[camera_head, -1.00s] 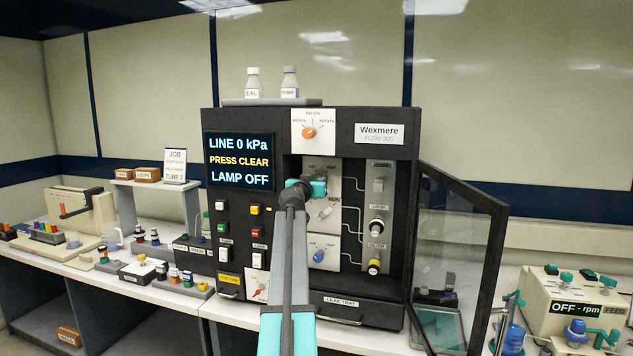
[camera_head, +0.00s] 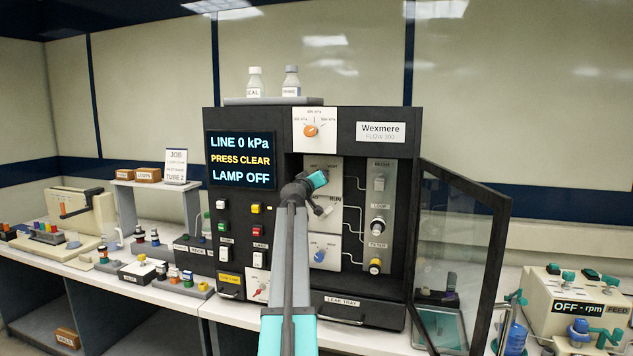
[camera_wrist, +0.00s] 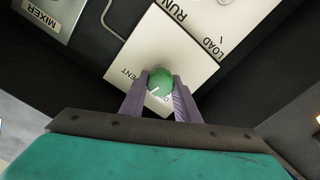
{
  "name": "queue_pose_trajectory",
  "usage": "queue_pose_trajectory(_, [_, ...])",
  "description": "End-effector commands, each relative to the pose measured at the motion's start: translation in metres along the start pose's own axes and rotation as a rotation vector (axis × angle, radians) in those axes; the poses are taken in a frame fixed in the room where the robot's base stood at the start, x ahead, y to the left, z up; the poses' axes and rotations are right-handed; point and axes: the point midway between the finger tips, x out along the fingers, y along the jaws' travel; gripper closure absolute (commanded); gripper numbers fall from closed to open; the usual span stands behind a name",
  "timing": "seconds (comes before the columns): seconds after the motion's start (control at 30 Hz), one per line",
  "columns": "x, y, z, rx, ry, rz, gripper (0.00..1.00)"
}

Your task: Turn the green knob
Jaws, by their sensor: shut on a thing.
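The green knob (camera_wrist: 161,76) sits on a white panel (camera_wrist: 180,48) and shows between my fingers in the wrist view. A short white mark shows on its face. My gripper (camera_wrist: 160,84) is shut on the knob, with one finger on each side. The nearby label reads "ENT", its start hidden.
The cabinet's glass door (camera_head: 458,250) stands open on the right. A grey lever (camera_head: 322,210) marked "RUN" lies just below my gripper, and a blue knob (camera_head: 319,256) is lower. The display (camera_head: 240,160) reads "LINE 0 kPa, PRESS CLEAR, LAMP OFF".

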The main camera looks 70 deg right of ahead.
Motion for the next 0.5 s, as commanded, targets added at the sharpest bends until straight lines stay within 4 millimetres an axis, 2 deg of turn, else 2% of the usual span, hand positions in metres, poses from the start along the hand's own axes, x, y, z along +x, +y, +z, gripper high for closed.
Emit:
queue_pose_trajectory(0.03, [0.0037, 0.0062, -0.0059, -0.045, 0.010, 0.007, 0.94])
queue_pose_trajectory(0.5, [0.0022, 0.0053, -0.0047, -0.480, 0.005, 0.008, 0.94])
